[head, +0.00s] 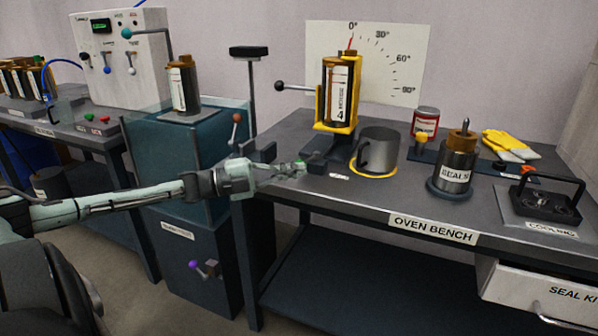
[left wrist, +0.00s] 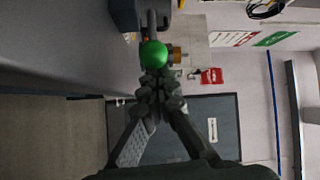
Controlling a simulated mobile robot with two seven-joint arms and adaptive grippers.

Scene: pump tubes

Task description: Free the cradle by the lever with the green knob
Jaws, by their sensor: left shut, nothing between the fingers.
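The yellow cradle (head: 321,106) stands upright on the oven bench and holds an amber tube labelled 4 (head: 341,92). A rod with a black knob (head: 280,86) sticks out from its left side. The green knob (head: 300,163) is small and partly hidden by my left gripper (head: 296,171) at the bench's front-left edge. In the left wrist view the green knob (left wrist: 153,54) sits on a grey lever, just beyond my fingertips (left wrist: 158,86). My left gripper is shut and empty, its tips close to the knob; I cannot tell whether they touch. My right gripper is not in view.
A grey mug (head: 380,152) stands on a yellow ring right of the cradle. The seals canister (head: 457,165) and the cooling rack (head: 546,197) stand further right. Behind the cradle is an angle dial (head: 385,65); a red pointer is near 0°. A teal cabinet (head: 170,150) stands left of the bench.

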